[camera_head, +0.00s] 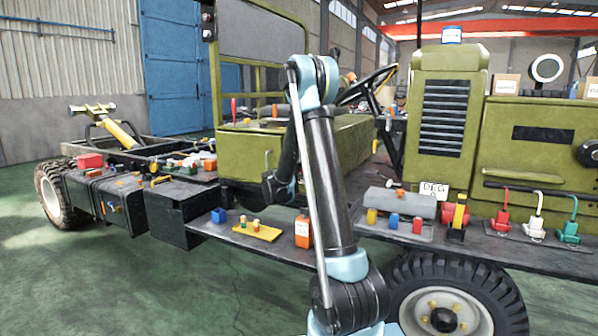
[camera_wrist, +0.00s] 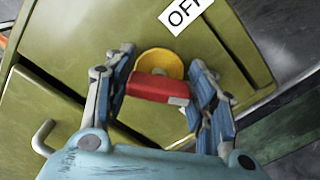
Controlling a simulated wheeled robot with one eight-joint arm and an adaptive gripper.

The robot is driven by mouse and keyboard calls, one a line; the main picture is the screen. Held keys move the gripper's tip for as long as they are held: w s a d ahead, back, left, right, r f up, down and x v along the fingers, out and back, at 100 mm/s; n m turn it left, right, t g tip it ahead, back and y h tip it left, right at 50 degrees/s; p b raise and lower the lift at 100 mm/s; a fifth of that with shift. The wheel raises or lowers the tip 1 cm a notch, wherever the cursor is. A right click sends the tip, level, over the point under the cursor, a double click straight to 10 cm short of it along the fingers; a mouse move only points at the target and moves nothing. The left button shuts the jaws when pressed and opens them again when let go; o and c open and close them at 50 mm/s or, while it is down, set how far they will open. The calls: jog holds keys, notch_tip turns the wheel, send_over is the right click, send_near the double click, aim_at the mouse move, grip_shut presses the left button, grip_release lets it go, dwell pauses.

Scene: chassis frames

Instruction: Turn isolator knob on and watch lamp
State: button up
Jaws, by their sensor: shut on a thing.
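In the wrist view, the isolator knob (camera_wrist: 150,88) is a red bar handle on a round yellow base (camera_wrist: 160,63), set on an olive-green panel (camera_wrist: 80,35). A white label reading "OFF" (camera_wrist: 184,11), partly cut by the picture's edge, sits above it. My gripper (camera_wrist: 160,72) has its blue fingers on both sides of the red handle and is shut on it. The handle lies nearly level across the wrist picture, slightly tilted. In the head view my arm hides the gripper and the knob. I cannot make out the task's lamp for certain.
The olive vehicle carries a side shelf with a yellow tray (camera_head: 257,231), an orange box (camera_head: 303,231) and red, white and green clamps (camera_head: 534,229). A steering wheel (camera_head: 367,85) stands behind my arm. A metal handle (camera_wrist: 43,135) shows in the wrist view. Green floor is clear at lower left.

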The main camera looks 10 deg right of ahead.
jog(key=m, duration=0.6)
jog(key=shift+f, duration=0.25)
jog(key=shift+s+m, duration=0.1)
jog(key=shift+m, duration=0.2)
jog(key=o, duration=1.1)
jog(key=v, duration=1.2)
jog(key=shift+f, duration=0.1)
